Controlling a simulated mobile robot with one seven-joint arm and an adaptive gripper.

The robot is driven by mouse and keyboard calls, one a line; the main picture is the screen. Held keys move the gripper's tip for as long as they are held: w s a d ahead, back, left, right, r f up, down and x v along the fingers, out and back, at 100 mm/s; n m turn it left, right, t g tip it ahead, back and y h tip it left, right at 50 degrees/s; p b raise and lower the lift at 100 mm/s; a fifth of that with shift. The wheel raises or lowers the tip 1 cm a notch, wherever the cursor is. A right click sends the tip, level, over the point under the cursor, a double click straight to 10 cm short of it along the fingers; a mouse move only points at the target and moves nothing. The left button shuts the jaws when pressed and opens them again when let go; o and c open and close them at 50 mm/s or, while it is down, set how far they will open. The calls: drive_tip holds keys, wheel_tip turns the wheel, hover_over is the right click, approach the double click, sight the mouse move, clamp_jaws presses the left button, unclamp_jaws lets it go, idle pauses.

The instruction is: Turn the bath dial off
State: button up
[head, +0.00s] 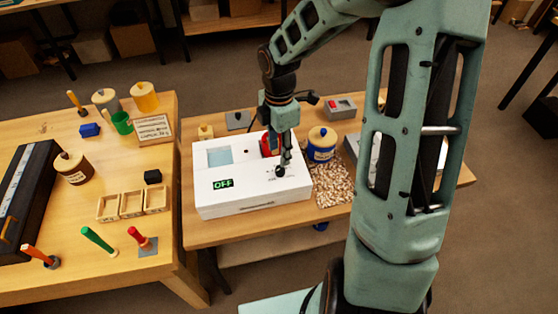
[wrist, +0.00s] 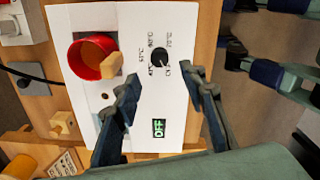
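The bath is a white box (head: 253,193), also filling the middle of the wrist view (wrist: 135,25). Its small display (head: 223,184) reads OFF in green, and the same display shows in the wrist view (wrist: 158,128). The black round dial (wrist: 151,54) has small printed temperature marks around it, and its exact pointer direction is hard to read. My gripper (wrist: 159,73) is open, with a finger on each side just short of the dial and nothing between them. In the head view my gripper (head: 285,158) points down over the dial's end of the box.
A red cup (wrist: 88,60) with a wooden handle is on the box beside the dial. A blue jar (head: 321,149) and a bed of pale pellets (head: 332,186) are to the right. The left table (head: 75,283) holds trays, tools and jars.

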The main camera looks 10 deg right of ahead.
drive_tip(key=shift+r, duration=2.4)
